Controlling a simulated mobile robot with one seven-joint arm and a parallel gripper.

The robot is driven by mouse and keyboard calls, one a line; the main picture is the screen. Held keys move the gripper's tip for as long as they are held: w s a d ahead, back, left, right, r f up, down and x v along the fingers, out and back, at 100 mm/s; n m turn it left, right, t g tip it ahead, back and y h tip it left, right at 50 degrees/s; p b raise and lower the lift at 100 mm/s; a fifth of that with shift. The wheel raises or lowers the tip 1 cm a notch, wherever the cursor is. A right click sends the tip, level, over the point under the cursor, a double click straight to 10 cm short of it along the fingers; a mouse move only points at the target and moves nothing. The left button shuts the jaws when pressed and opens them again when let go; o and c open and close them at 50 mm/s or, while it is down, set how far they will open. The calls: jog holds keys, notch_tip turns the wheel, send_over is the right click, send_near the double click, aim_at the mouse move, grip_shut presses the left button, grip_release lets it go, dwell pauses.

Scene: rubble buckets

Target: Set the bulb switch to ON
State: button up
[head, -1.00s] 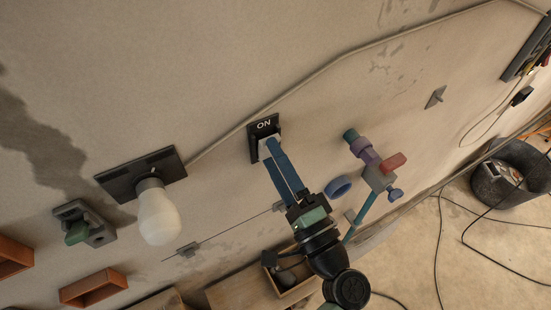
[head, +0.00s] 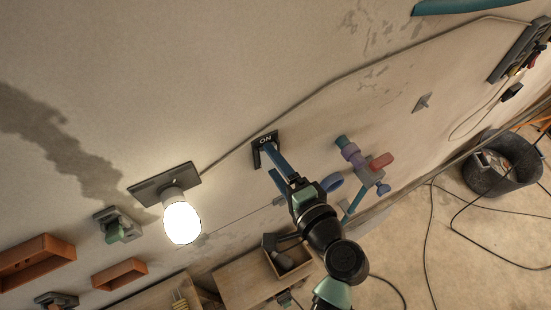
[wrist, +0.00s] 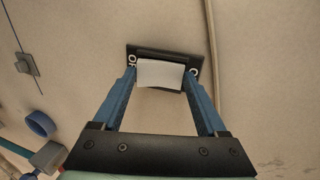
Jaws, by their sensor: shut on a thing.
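The bulb switch (head: 265,138) is a dark plate on the wall with the word ON at its upper end in the head view. In the wrist view, the switch plate (wrist: 160,51) has lettering at both ends and a pale lever (wrist: 160,73) in its middle. My gripper (head: 269,152) reaches the switch with its blue fingers. In the wrist view my gripper (wrist: 160,80) has one finger on each side of the lever and is shut on it. The bulb (head: 182,223) on its dark wall mount is glowing bright white.
A cable (head: 330,92) runs along the wall above the switch. Orange wall boxes (head: 121,274) are lower left. A bucket (head: 497,177) stands on the floor at right.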

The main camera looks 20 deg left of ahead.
dwell(0.3)
jog(key=o, duration=1.3)
jog(key=b+v, duration=0.5)
jog(key=v, duration=0.8)
jog(key=shift+r, duration=0.2)
